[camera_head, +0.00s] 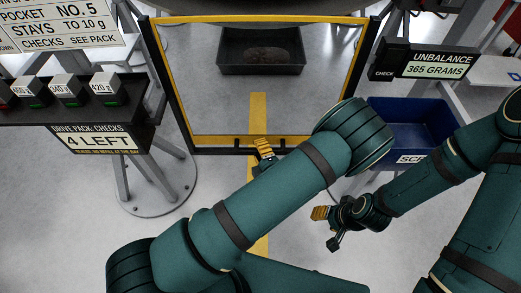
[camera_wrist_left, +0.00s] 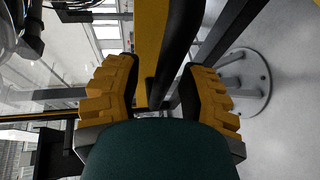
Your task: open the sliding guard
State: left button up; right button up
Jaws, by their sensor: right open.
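The sliding guard (camera_head: 215,136) is a clear panel in a yellow and black frame, standing across the front of the bay. A black bar handle (camera_head: 246,151) runs along its lower edge. My left gripper (camera_head: 265,152) is at the right part of this handle, partly hidden by my own arm. In the left wrist view its two yellow ribbed fingers (camera_wrist_left: 158,95) stand apart, with the black bar (camera_wrist_left: 177,50) between them and a gap beside the left finger. My right gripper (camera_head: 322,213) is open and empty, below and to the right of the handle.
A black tray (camera_head: 290,66) with a dark lump shows behind the guard. A blue scrap bin (camera_head: 415,110) and an unbalance display (camera_head: 437,66) stand at right. A rack with several weights (camera_head: 64,90) stands at left. Clear floor lies below the guard.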

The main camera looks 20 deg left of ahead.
pick_arm(q)
jog(key=shift+d, duration=0.1)
jog(key=v, duration=1.2)
dwell(0.4)
jog(key=s+a+f+n+g, duration=0.3)
jog(key=s+a+n+g, duration=0.1)
jog(key=s+n+g, duration=0.3)
jog(key=s+a+f+n+g, duration=0.4)
jog(key=s+n+g, duration=0.2)
jog(key=n, duration=0.2)
jog(key=s+d+f+n+g+h, duration=0.1)
jog(key=s+d+n+g+h, duration=0.4)
jog(key=n, duration=0.5)
jog(key=w+d+n+t+h, duration=0.4)
jog(key=n+h, duration=0.4)
jog(key=n, duration=0.6)
jog(key=w+a+r+n+t, duration=0.1)
jog(key=w+a+n+t, duration=0.2)
jog(key=w+n, duration=0.5)
jog(key=shift+a+r+n+h, duration=0.3)
jog(key=shift+a+n+h, duration=0.1)
jog(key=shift+a+n, duration=0.4)
